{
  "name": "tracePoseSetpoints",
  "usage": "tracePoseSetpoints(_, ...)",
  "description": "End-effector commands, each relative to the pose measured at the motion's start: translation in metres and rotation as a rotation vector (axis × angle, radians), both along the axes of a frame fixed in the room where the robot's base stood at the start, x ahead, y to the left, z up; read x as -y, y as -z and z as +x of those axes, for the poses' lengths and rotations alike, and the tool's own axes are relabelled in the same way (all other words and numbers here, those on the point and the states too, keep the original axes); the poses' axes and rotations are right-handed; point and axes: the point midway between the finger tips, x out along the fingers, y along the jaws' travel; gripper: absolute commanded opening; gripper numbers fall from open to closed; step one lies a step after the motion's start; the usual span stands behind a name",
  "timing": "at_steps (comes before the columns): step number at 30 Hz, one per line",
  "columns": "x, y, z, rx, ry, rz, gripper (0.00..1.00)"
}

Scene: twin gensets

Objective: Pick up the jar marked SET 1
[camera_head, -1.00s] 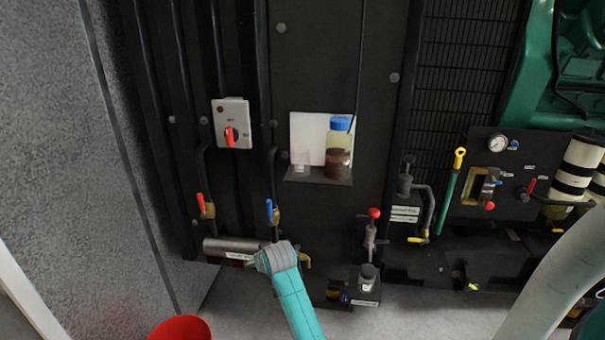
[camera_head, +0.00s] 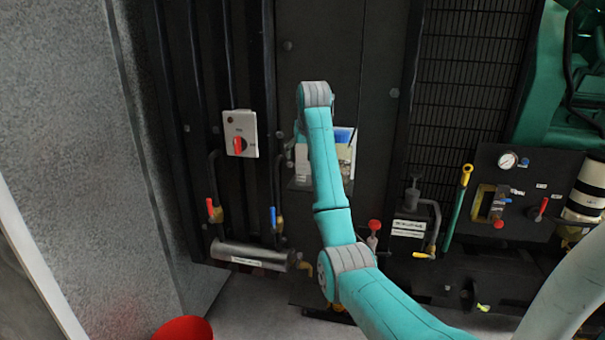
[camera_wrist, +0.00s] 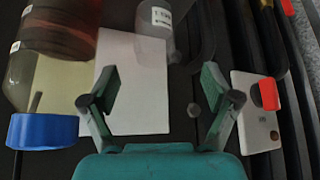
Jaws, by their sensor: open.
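In the wrist view, a large jar (camera_wrist: 55,50) with dark reddish contents and a blue lid (camera_wrist: 43,131) is at the left. A smaller clear jar (camera_wrist: 162,35) with a white label is at the top middle. The label lettering is too small to read, so I cannot tell which is SET 1. My gripper (camera_wrist: 160,82) is open and empty, its fingers spread in front of a white card (camera_wrist: 135,85), apart from both jars. In the head view, my arm covers most of the shelf; the blue lid (camera_head: 343,135) shows beside it, and my gripper is hidden.
A switch box (camera_head: 240,134) with a red knob is left of the shelf; it also shows at the right in the wrist view (camera_wrist: 255,110). Pipes with red and blue valve handles and a metal cylinder (camera_head: 250,256) are below. A red bucket-like object (camera_head: 183,329) is on the floor.

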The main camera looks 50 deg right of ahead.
Motion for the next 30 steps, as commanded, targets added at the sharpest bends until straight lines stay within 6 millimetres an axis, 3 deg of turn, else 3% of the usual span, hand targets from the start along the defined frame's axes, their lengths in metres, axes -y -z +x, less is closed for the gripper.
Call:
tracePoseSetpoints(2, 0.004, -0.012, -0.004, -0.004, 0.008, 0.005, 0.87)
tracePoseSetpoints(5, 0.007, -0.013, -0.005, -0.008, 0.012, 0.009, 0.87)
tracePoseSetpoints(15, 0.024, 0.025, 0.012, -0.009, 0.012, 0.009, 0.87)
tracePoseSetpoints(22, 0.029, 0.037, 0.019, -0.009, 0.011, 0.009, 0.87)
tracePoseSetpoints(30, 0.044, 0.065, 0.034, -0.009, 0.011, 0.008, 0.87)
